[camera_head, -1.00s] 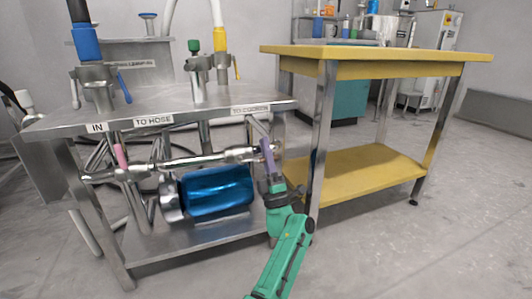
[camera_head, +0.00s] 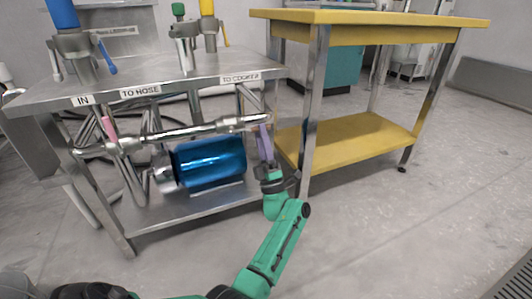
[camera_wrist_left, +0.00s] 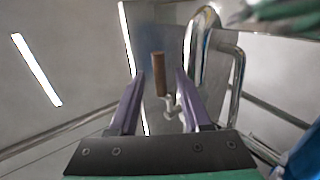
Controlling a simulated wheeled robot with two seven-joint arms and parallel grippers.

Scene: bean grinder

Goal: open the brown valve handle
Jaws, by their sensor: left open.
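The brown valve handle (camera_wrist_left: 158,75) stands upright in the left wrist view, on a small metal valve stem beside a bent metal pipe. My left gripper (camera_head: 264,140) is open. Its two purple fingers lie to either side of the handle in the wrist view, with gaps on both sides. I cannot tell how deep the handle sits between them. In the head view the fingers point up at the right end of the horizontal pipe (camera_head: 190,132), and I cannot make out the brown handle there. My right gripper is not in view.
A steel table (camera_head: 150,90) with labels IN, TO HOSE and TO COOKER stands at left. A pink handle (camera_head: 108,128) is on the pipe's left end. A blue motor (camera_head: 210,163) sits on the lower shelf. A yellow table (camera_head: 380,18) stands close at right. Floor in front is free.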

